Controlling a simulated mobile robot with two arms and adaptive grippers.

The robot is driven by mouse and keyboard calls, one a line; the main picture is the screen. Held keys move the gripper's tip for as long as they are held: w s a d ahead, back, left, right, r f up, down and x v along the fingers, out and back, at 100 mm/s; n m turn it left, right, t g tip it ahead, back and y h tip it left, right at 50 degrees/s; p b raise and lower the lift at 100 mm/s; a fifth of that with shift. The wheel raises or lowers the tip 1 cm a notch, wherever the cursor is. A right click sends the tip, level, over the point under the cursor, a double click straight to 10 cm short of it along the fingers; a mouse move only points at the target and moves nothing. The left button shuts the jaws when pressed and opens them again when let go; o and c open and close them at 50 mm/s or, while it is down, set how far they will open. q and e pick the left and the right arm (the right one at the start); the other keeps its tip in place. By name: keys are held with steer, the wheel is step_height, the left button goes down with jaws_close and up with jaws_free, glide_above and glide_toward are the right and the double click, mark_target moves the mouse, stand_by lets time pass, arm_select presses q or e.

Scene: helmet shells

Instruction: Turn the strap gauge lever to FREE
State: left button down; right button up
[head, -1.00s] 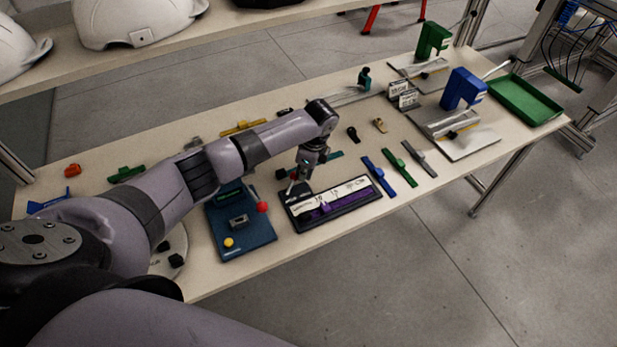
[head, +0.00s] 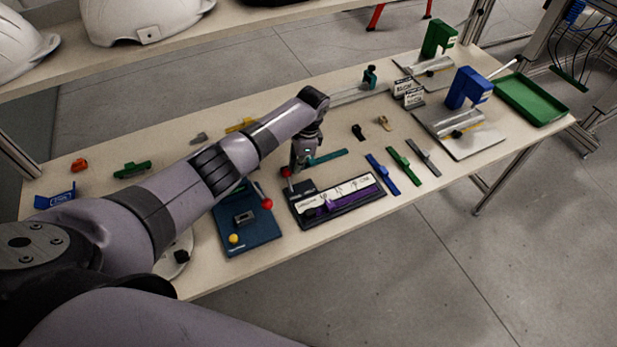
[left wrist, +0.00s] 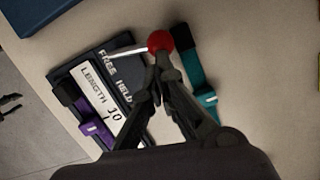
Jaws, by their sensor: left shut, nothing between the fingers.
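The strap gauge (head: 335,218) is a black block on the bench with a white label and a purple strap (head: 345,197) along it. Its lever is a thin pale rod with a red knob (head: 286,172), standing out past the gauge's far left end. In the left wrist view the rod (left wrist: 128,49) runs beside the word FREE, with HELD printed next to it, and ends in the red knob (left wrist: 160,41). My left gripper (head: 298,166) is shut and empty, its fingertips (left wrist: 160,62) right by the knob; contact cannot be told. My right gripper is not in view.
A teal strap (head: 327,157) lies just behind the gripper. A dark blue board (head: 258,238) with another red knob is left of the gauge. Blue, green and grey straps (head: 405,166) lie to the right.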

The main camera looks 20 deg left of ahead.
arm_select(q)
steer(key=shift+s+a+f+n, duration=0.15)
steer(key=shift+a+n, duration=0.15)
steer(key=shift+n, duration=0.2)
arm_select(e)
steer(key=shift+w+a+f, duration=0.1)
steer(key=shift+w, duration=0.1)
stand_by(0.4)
